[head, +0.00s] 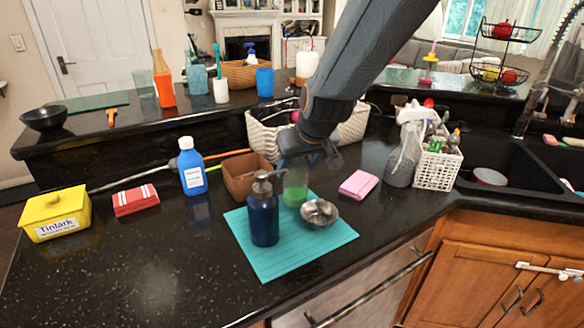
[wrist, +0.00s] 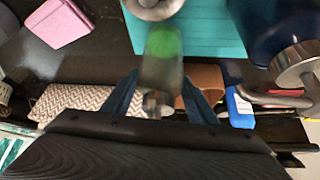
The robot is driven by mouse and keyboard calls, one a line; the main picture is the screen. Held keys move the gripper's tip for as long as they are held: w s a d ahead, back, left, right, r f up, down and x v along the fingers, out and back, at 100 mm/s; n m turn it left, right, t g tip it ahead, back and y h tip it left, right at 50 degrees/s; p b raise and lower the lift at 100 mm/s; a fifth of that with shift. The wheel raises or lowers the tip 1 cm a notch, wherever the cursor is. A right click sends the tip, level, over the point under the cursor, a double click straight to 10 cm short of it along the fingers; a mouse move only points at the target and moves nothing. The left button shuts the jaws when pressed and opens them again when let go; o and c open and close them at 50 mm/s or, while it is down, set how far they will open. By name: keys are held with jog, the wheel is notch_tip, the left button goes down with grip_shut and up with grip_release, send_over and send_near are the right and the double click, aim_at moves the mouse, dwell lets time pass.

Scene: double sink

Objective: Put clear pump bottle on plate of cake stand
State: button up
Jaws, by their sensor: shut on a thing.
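The clear pump bottle (head: 294,187), with green liquid at its bottom, is upright at the far edge of the teal mat (head: 275,262). My gripper (head: 312,156) is shut on its upper part from above; the arm hides the pump. In the wrist view the bottle (wrist: 161,58) lies between the two fingers of my gripper (wrist: 162,88). I cannot tell whether its base touches the mat. A small silver round dish (head: 320,213) sits on the mat just right of the bottle; I cannot tell whether it is the cake stand.
A dark blue pump bottle (head: 263,212) stands on the mat, left of the clear one. A brown box (head: 243,178) is behind it. A pink sponge (head: 358,185) lies to the right, near a white basket (head: 437,169). The counter's front left is clear.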

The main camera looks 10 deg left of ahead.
jog(key=shift+f, duration=0.25)
jog(key=shift+f, duration=0.1)
jog(key=o, duration=1.3)
jog(key=shift+f, duration=0.1)
jog(key=shift+s+r, duration=0.15)
jog(key=shift+r, duration=0.4)
jog(key=b+v, duration=0.1)
jog(key=v, duration=1)
jog(key=shift+d+b, duration=0.3)
